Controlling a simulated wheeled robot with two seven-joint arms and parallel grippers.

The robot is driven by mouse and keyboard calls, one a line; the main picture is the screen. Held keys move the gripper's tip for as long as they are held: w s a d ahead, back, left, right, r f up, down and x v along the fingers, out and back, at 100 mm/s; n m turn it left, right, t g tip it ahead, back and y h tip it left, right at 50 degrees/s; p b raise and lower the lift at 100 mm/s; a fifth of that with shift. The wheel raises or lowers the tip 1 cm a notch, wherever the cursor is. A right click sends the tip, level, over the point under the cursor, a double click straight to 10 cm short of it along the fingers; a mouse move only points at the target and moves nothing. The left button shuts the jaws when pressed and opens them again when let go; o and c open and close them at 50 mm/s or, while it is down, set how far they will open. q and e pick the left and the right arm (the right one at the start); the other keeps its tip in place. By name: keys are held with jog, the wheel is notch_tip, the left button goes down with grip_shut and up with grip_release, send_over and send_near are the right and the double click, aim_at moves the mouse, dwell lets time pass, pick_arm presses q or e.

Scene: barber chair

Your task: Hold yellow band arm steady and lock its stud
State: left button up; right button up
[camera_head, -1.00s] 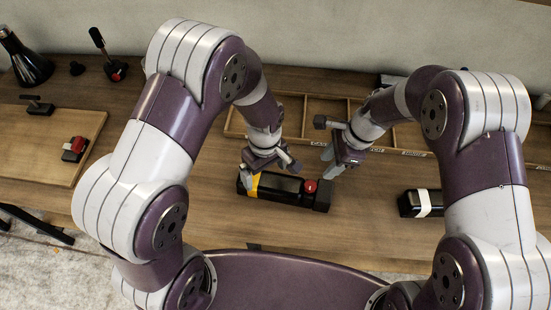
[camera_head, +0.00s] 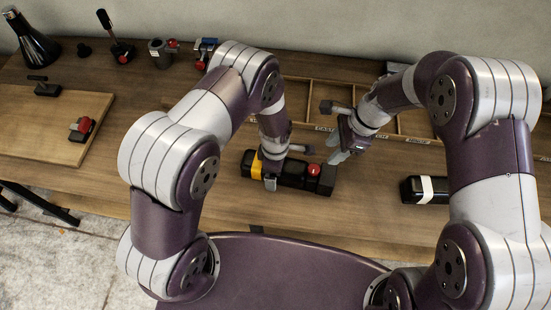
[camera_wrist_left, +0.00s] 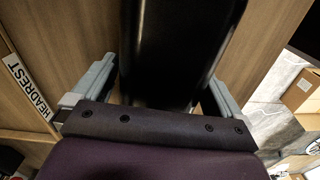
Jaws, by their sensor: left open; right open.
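The black arm with the yellow band (camera_head: 258,166) lies on the wooden table in front of me. Its red stud (camera_head: 313,169) sits on top near the right end. My left gripper (camera_head: 271,180) is over the arm just right of the yellow band. In the left wrist view its open fingers stand on either side of the black arm (camera_wrist_left: 180,45); contact is not clear. My right gripper (camera_head: 338,155) is open and empty, just up and right of the red stud, apart from it.
A second black arm with a white band (camera_head: 427,190) lies to the right. A divided wooden tray (camera_head: 300,105) stands behind, with a HEADREST label (camera_wrist_left: 30,86) in the left wrist view. A board (camera_head: 60,135) with a red-topped part (camera_head: 82,129) is at left.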

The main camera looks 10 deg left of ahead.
pick_arm(q)
jog(key=shift+f, duration=0.3)
jog(key=shift+c, duration=0.7)
jog(key=c, duration=1.4)
jog(key=shift+o, duration=0.2)
